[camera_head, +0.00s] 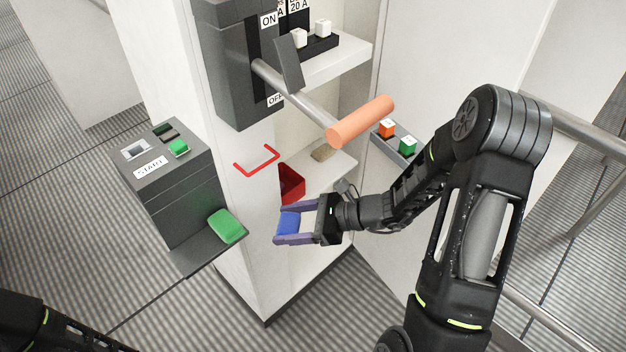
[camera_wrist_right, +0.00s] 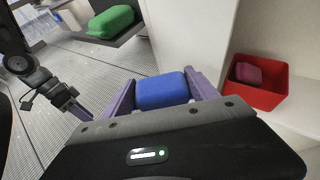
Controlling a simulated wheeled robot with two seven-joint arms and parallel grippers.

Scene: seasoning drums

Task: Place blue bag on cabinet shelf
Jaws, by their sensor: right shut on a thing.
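My right gripper (camera_head: 278,224) is shut on the blue bag (camera_head: 288,223), holding it in the air in front of the white cabinet. The wrist view shows the blue bag (camera_wrist_right: 161,90) between the purple fingers. The lower cabinet shelf (camera_head: 325,178) lies behind the gripper, carrying a red bin (camera_head: 291,184) and a tan bag (camera_head: 323,153). In the wrist view, a dark red bag (camera_wrist_right: 248,74) lies in the red bin (camera_wrist_right: 262,95). My left gripper (camera_wrist_right: 76,108) shows at the left of the wrist view; its opening is unclear.
A green bag (camera_head: 226,226) lies on a grey ledge by the start box (camera_head: 178,185). A lever with an orange handle (camera_head: 361,121) sticks out above the lower shelf. An upper shelf (camera_head: 335,62) holds white blocks. A red bracket (camera_head: 257,160) is on the cabinet front.

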